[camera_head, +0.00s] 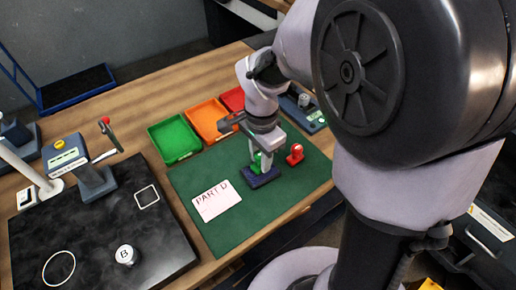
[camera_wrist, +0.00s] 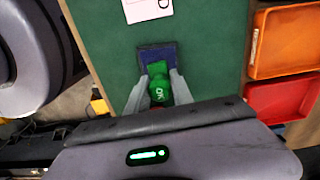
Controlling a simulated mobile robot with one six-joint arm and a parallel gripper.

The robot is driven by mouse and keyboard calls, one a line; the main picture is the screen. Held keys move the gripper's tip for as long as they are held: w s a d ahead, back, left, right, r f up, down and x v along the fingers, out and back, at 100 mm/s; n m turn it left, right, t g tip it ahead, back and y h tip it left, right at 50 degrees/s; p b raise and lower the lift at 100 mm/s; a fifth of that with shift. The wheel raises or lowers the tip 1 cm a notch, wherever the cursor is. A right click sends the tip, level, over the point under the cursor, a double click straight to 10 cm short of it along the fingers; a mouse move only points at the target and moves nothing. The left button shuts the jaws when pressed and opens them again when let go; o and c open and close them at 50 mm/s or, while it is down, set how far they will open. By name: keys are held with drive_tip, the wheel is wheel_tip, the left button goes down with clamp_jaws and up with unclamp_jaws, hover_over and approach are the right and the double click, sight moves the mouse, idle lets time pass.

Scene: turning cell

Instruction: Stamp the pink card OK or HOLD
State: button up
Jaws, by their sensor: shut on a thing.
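The pink card (camera_head: 216,201), marked with a line starting "PART", lies on the green mat; part of it shows at the top of the wrist view (camera_wrist: 150,8). My gripper (camera_head: 259,160) is shut on a green stamp marked OK (camera_wrist: 160,90), one finger on each side. The stamp stands at the dark blue ink pad (camera_head: 262,179), which shows in the wrist view (camera_wrist: 157,54). I cannot tell whether its face touches the pad. A red stamp (camera_head: 295,154) stands on the mat right of the pad.
Green (camera_head: 174,140), orange (camera_head: 208,120) and red (camera_head: 233,100) trays stand behind the mat. A black plate (camera_head: 90,235) with a white knob marked B (camera_head: 126,254) lies left. The mat (camera_head: 228,238) is bare around the card.

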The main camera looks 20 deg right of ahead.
drive_tip(key=shift+f+b, duration=0.55)
drive_tip(key=shift+f, duration=0.05)
idle(1.4)
drive_tip(key=shift+r, duration=0.15)
wheel_tip(320, 180, up, 7)
drive_tip(key=p, duration=0.6)
